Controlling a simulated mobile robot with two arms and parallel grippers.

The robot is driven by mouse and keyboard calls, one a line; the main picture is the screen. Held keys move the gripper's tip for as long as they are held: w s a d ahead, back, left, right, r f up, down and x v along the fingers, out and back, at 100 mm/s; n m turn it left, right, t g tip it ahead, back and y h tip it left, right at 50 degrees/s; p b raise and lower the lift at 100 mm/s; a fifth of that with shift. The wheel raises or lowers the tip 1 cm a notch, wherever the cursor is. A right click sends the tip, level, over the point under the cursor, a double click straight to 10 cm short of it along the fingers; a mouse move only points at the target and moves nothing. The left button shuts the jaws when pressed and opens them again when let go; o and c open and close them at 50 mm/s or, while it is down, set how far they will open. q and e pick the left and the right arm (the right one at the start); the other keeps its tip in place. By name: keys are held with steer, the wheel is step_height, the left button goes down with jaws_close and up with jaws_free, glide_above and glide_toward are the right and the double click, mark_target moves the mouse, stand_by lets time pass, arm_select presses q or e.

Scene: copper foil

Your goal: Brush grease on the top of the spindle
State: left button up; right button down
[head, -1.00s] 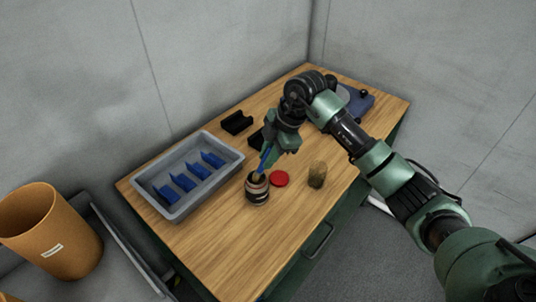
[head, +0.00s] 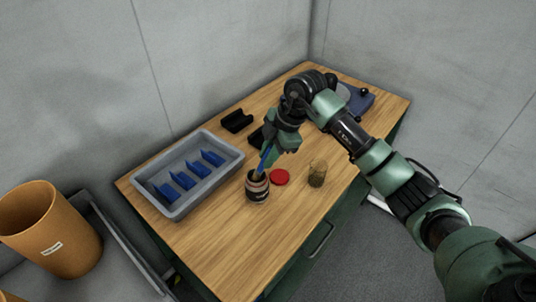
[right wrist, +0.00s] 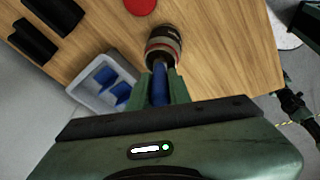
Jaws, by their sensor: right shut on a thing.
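My right gripper (head: 269,149) is shut on a blue-handled brush (head: 265,159), held tilted above a dark banded jar (head: 257,191). The brush's lower end reaches the jar's mouth, and its bristles are hidden. The right wrist view shows the blue handle (right wrist: 159,88) between the green fingers (right wrist: 160,78), with the jar (right wrist: 164,45) just beyond. A red round lid (head: 279,177) lies beside the jar. A blue device with a black knob (head: 357,103) stands at the back right, partly behind my arm; I cannot make out a spindle on it. My left gripper is not in view.
A grey tray (head: 233,160) with several blue parts lies left on the wooden bench (head: 225,240). A brownish cup-like cylinder (head: 318,174) stands right of the lid. Black blocks (head: 236,121) lie at the back. An orange bin (head: 48,228) stands left of the bench. The front bench is clear.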

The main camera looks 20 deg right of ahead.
steer(key=shift+f, duration=0.5)
steer(key=shift+f, duration=0.1)
stand_by(1.3)
step_height(320, 180, up, 7)
steer(key=p, duration=0.5)
steer(key=shift+p, duration=0.3)
stand_by(0.7)
